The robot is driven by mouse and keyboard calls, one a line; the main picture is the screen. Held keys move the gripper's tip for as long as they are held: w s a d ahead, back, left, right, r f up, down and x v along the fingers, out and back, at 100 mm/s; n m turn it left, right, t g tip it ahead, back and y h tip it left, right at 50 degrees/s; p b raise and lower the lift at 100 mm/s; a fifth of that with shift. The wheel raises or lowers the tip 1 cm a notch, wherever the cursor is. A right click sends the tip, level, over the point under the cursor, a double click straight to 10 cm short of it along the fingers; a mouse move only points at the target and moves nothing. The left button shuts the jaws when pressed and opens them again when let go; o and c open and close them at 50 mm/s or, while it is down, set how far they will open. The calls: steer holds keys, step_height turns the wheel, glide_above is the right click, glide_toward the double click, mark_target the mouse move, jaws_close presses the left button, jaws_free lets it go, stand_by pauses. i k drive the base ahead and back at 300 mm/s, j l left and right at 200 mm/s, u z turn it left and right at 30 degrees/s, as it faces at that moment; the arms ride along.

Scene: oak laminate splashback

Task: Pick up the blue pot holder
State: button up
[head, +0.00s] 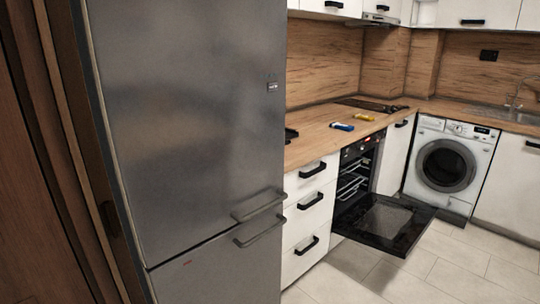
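A small blue item with a white part (342,127), which looks like the blue pot holder, lies on the wooden counter above the open oven. It is too small for me to make out its exact shape. My gripper is not in this view.
A small yellow item (364,117) lies just behind the blue one. A dark object (291,135) shows partly behind the large fridge (190,120). The oven door (385,222) hangs open over the floor. A washing machine (448,165) stands beyond. The tiled floor (440,270) at right is clear.

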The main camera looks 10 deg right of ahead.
mark_target(339, 126)
steer(key=i+z, duration=0.35)
steer(key=i, duration=0.15)
steer(key=i+z, duration=0.4)
steer(key=i, duration=0.15)
steer(key=i+z, duration=0.25)
steer(key=i, duration=0.3)
steer(key=i+j+z, duration=0.1)
steer(key=i+z, duration=0.15)
steer(key=i, duration=0.3)
steer(key=i+z, duration=0.15)
steer(key=i, duration=0.9)
steer(key=l+u, duration=0.1)
steer(key=u, duration=1)
